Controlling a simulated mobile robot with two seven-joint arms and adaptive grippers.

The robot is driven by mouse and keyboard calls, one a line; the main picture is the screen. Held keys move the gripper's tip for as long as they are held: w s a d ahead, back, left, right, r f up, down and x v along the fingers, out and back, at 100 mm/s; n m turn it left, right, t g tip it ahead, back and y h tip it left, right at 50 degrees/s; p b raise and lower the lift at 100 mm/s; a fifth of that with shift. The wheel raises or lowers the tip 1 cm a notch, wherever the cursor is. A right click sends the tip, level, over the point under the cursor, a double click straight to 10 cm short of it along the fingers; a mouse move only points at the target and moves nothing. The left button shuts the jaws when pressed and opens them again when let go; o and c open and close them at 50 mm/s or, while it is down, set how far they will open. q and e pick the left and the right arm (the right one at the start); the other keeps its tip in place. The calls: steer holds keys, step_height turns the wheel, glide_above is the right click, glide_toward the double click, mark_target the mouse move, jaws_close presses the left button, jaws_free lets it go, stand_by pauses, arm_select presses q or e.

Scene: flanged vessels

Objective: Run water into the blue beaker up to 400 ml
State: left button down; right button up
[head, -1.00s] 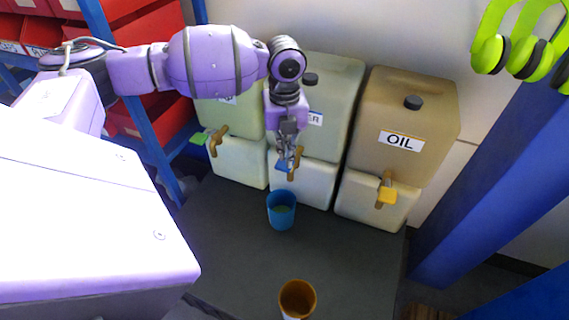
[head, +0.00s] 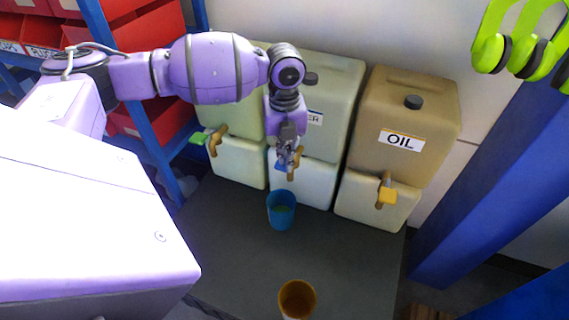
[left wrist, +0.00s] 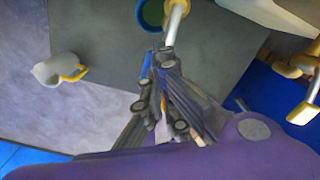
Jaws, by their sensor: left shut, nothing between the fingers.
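The blue beaker (head: 281,222) stands upright on the dark stand, below and in front of the middle tank (head: 312,183), whose label is partly hidden by my arm. Something greenish shows inside the beaker; its level cannot be read. My left gripper (head: 287,160) is shut and empty at the middle tank's tap, beside its blue handle (head: 279,165). In the left wrist view the fingers (left wrist: 162,62) are close together near a blue piece. A pale rod-like shape (left wrist: 175,22) reaches over the beaker (left wrist: 151,13); I cannot tell whether it is spout or water. My right gripper is out of view.
The oil tank (head: 400,150) with a yellow tap handle (head: 387,196) stands right; a tank with a green tap handle (head: 197,138) stands left. An orange cup (head: 297,299) is at the stand's front. The stand (head: 235,240) between the cups is clear. A blue post (head: 480,190) rises right.

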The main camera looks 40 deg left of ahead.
arm_select(q)
steer(key=shift+f, duration=1.2)
stand_by(6.8)
